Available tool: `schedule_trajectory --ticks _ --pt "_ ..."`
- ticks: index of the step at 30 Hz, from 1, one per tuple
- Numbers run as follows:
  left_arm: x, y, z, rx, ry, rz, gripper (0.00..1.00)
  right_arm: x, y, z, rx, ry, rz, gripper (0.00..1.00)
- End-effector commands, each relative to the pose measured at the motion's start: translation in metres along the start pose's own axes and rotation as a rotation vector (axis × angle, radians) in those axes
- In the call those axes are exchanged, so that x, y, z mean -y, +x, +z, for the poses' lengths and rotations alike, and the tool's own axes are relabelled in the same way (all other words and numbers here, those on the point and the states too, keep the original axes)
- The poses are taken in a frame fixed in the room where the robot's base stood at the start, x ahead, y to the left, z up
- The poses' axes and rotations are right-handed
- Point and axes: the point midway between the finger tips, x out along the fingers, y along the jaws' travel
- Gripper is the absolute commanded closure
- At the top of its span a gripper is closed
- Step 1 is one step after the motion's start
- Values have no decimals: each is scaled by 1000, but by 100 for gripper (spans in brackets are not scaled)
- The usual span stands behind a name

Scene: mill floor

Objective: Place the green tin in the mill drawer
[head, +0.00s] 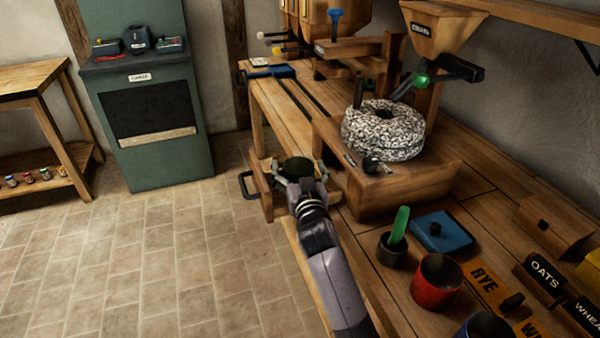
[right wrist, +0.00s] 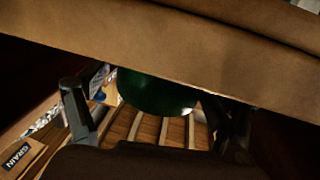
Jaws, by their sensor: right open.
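The mill drawer (head: 262,192) is pulled out from the bench below the millstone, with its black handle at the left. My right gripper (head: 297,170) is over the drawer, its two fingers spread. The green tin (head: 294,166) shows as a dark round shape between the fingers in the head view. In the right wrist view the green tin (right wrist: 158,92) is between the open fingers of my right gripper (right wrist: 150,105), its upper part cut off by a brown wooden edge. I cannot tell whether the tin touches the drawer floor. My left gripper is not in view.
The millstone (head: 383,131) stands on its wooden base right of the drawer. A blue box (head: 442,234), a dark cup (head: 392,250) with a green handle and a red cup (head: 437,282) stand on the bench. Wooden slats (right wrist: 148,130) show below the tin. The tiled floor at left is clear.

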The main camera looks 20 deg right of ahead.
Motion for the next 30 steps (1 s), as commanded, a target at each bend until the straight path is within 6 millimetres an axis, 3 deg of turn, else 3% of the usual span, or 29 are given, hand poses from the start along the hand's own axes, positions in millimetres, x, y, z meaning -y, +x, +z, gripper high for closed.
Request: schedule_trajectory --ticks 5,18,23,30 --pt "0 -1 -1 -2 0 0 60 0 -17 -1 1 2 0 16" --pt "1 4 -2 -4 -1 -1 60 0 -104 0 1 1 -1 16" --pt "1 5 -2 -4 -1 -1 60 0 -118 -2 -1 1 0 16" --pt "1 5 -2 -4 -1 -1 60 0 -120 -2 -1 0 0 16"
